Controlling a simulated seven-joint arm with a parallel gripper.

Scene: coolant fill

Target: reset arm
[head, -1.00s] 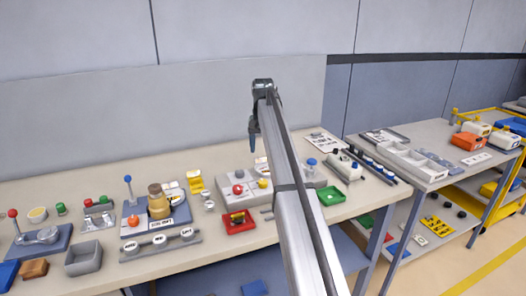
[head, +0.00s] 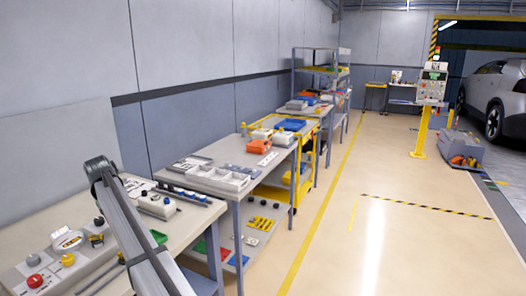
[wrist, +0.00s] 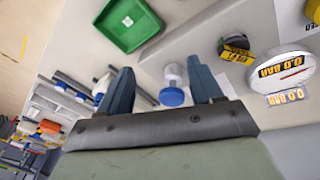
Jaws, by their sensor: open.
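My gripper (wrist: 158,80) is open in the wrist view, its two blue fingers apart with nothing held between them. It is above the bench. A white-and-blue knob part (wrist: 172,82) shows in the gap between the fingers, apart from them as far as I can tell. In the head view my arm crosses the lower left, and its fingers are hidden.
The near bench (head: 190,228) holds a control box with a red button (head: 34,281) and a gauge. A green tray (wrist: 127,24) also lies there. A second table with a pale divided tray (head: 222,178) stands beyond. Open floor (head: 390,220) lies at right.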

